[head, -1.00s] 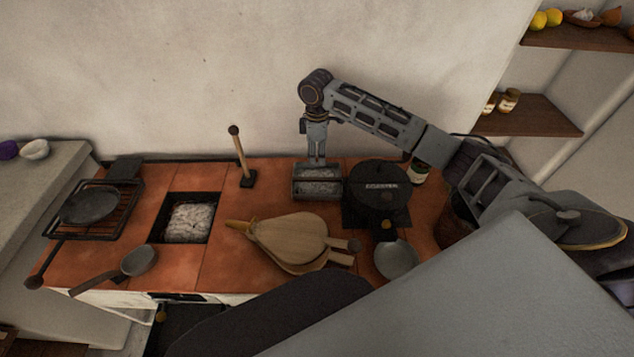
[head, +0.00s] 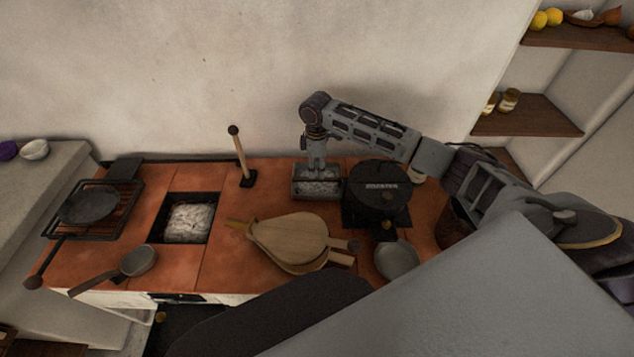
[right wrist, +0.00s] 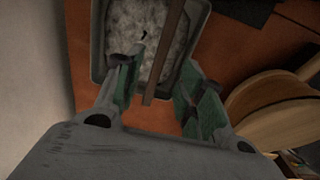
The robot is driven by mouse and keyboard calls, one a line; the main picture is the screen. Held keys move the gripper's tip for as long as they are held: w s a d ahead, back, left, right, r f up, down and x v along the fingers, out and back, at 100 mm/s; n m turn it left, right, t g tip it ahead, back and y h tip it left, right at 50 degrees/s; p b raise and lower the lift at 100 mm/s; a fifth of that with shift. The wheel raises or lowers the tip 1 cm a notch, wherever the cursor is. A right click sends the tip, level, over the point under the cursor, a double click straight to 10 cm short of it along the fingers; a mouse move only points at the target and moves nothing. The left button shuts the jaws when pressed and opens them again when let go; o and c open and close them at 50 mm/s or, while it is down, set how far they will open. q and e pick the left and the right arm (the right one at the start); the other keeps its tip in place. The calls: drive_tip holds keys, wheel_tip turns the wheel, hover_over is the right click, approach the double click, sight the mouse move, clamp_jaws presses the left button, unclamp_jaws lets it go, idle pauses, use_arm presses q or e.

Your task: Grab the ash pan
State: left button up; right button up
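The ash pan (head: 329,197) is a grey open box with pale ash inside. It stands at the back of the terracotta-topped hearth, left of a black pot. My right gripper (head: 317,168) points down over it. In the right wrist view the ash pan (right wrist: 99,45) shows below the open fingers of my right gripper (right wrist: 163,75), with a thin brown bar, seemingly its handle, running between them. The fingers look apart from the bar on both sides. My left gripper is not in view.
The black pot (head: 378,184) stands close to the pan's right. Wooden bellows (head: 288,238) lie in front, and an upright wooden-handled tool (head: 240,155) stands to the left. A square ash pit (head: 188,218) opens further left. The wall is close behind.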

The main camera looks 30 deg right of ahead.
sight(317, 178)
drive_tip(key=shift+a+f, duration=0.15)
drive_tip(key=shift+f, duration=0.6)
wheel_tip(317, 178, down, 2)
drive_tip(key=shift+w, duration=0.1)
drive_tip(key=shift+f, duration=0.75)
drive_tip(key=c, duration=0.4)
clamp_jaws()
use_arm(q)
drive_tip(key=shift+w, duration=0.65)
